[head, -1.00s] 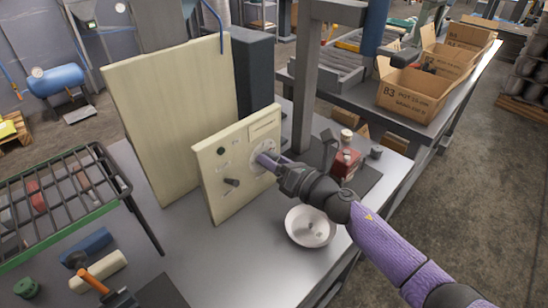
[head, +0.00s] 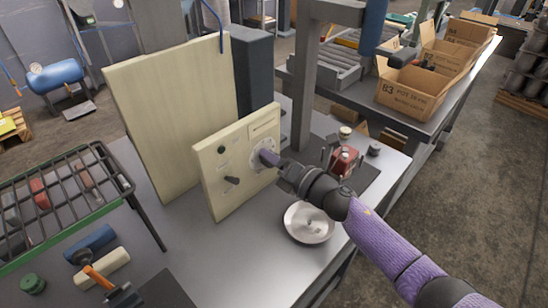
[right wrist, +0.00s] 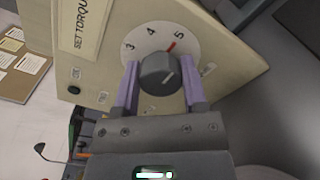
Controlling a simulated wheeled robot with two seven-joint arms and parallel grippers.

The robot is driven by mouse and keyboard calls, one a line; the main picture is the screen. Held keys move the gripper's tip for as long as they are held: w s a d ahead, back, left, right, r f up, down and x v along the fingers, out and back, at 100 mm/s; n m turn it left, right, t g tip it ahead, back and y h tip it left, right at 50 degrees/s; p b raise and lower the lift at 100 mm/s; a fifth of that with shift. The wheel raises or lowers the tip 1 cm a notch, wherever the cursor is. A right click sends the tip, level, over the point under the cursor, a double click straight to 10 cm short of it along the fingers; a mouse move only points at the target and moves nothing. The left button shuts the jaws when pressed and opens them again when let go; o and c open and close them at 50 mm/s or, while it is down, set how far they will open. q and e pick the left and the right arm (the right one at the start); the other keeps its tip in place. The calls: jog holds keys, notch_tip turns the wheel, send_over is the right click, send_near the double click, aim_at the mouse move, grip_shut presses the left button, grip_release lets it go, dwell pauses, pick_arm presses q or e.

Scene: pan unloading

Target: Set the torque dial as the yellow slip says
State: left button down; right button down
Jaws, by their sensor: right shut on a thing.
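The cream control panel (head: 232,200) stands tilted on the bench. Its round white dial face (head: 262,149) is partly hidden by my right gripper (head: 268,157). In the right wrist view the dial's dark grey knob (right wrist: 158,74) sits between the two purple fingers of my right gripper (right wrist: 160,92), which is shut on it. The scale shows 3, 4 and 5. A red mark (right wrist: 171,46) lies between 4 and 5, and the knob's white line points up and right, towards 5. A pale yellowish slip (right wrist: 83,35) reads "SET TORQU", cut off at the top. My left gripper is out of view.
A round metal dish (head: 309,222) lies below my right forearm. A red object (head: 344,162) stands on a dark mat behind the wrist. A larger cream board (head: 170,110) rises behind the panel. A barred rack (head: 65,195) and tools fill the left.

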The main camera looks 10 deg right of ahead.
jog(key=shift+c, duration=0.7)
grip_release()
jog(key=v, duration=1)
jog(key=shift+p, duration=0.45)
